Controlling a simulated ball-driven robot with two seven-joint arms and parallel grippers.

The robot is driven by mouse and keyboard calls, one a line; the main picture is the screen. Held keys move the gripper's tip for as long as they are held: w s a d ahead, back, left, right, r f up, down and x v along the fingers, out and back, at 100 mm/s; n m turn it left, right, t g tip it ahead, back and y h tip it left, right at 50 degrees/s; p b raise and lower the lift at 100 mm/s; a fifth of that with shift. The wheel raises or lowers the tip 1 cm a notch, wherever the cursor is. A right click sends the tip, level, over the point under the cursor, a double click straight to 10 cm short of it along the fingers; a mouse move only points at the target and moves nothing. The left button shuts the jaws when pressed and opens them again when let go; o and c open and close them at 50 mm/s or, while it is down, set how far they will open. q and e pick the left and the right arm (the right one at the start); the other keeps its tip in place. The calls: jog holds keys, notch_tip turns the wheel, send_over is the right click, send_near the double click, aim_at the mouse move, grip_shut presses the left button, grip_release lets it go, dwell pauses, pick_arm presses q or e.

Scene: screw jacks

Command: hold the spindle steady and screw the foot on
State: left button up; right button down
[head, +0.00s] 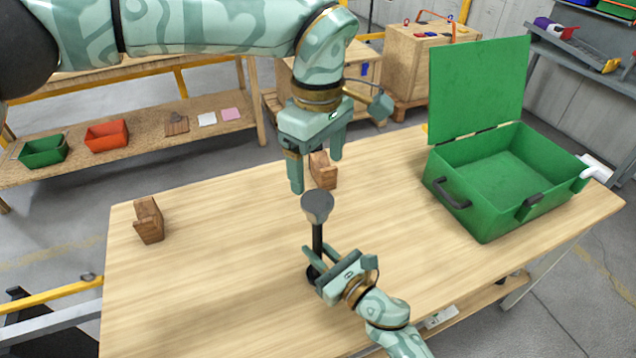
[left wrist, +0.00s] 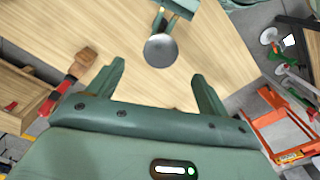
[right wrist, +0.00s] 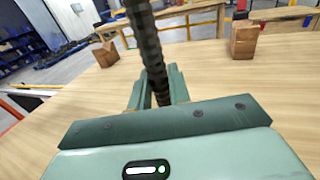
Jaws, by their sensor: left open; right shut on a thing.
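The dark threaded spindle (head: 317,238) stands upright near the front of the table. My right gripper (head: 314,268) is shut on its lower part; the right wrist view shows the spindle (right wrist: 150,50) between the fingers. The grey foot (head: 317,204) sits at the spindle's top end; how far it is threaded on cannot be told. In the left wrist view the foot (left wrist: 161,50) is a round grey disc ahead of the fingers. My left gripper (head: 316,174) is open and empty, pointing down above the foot, apart from it.
Wooden blocks stand on the table (head: 230,270), one at the left (head: 148,220) and one behind the foot (head: 323,171). An open green case (head: 455,210) with its lid up takes the right side. The table's left and middle are mostly clear.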

pick_arm(q)
notch_tip(320, 180, up, 2)
jog(key=shift+r, duration=0.1)
pick_arm(e)
jog(key=c, duration=1.2)
grip_release()
jog(key=shift+c, duration=0.2)
jog(key=shift+s, duration=0.1)
pick_arm(q)
jog(key=shift+w+f+b, duration=0.1)
jog(key=shift+f+b, duration=0.4)
jog(key=shift+f, duration=0.15)
pick_arm(e)
jog(key=v, duration=1.6)
jog(key=shift+d, duration=0.1)
jog(key=shift+s, duration=0.1)
